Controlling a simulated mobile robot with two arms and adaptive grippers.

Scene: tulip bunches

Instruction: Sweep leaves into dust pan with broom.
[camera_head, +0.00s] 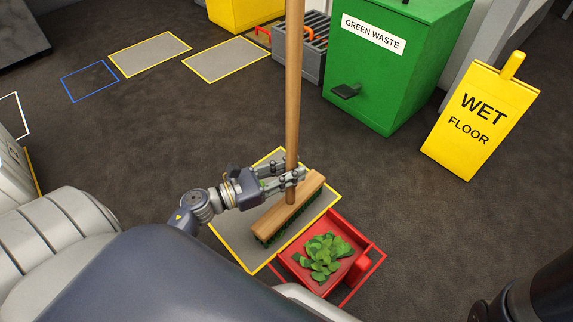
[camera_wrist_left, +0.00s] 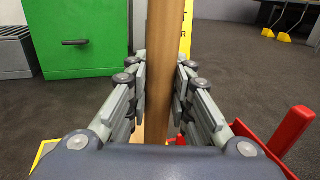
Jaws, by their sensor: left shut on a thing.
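The broom has a long wooden handle (camera_head: 293,90) and a wooden head (camera_head: 305,190) with dark green bristles. It stands upright, its head over a grey floor patch with a yellow outline. My left gripper (camera_head: 298,175) is shut on the handle just above the head. In the left wrist view the handle (camera_wrist_left: 161,70) runs between the fingers. The red dust pan (camera_head: 357,234) is on the floor right of and in front of the broom head. A pile of green leaves (camera_head: 323,256) lies inside it.
A green bin (camera_head: 400,80) labelled GREEN WASTE stands at the back, beside a grey slatted box (camera_head: 300,62). A yellow WET FLOOR sign (camera_head: 480,120) stands at right. Outlined patches (camera_head: 227,58) lie at back left. The dark floor right of the pan is clear.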

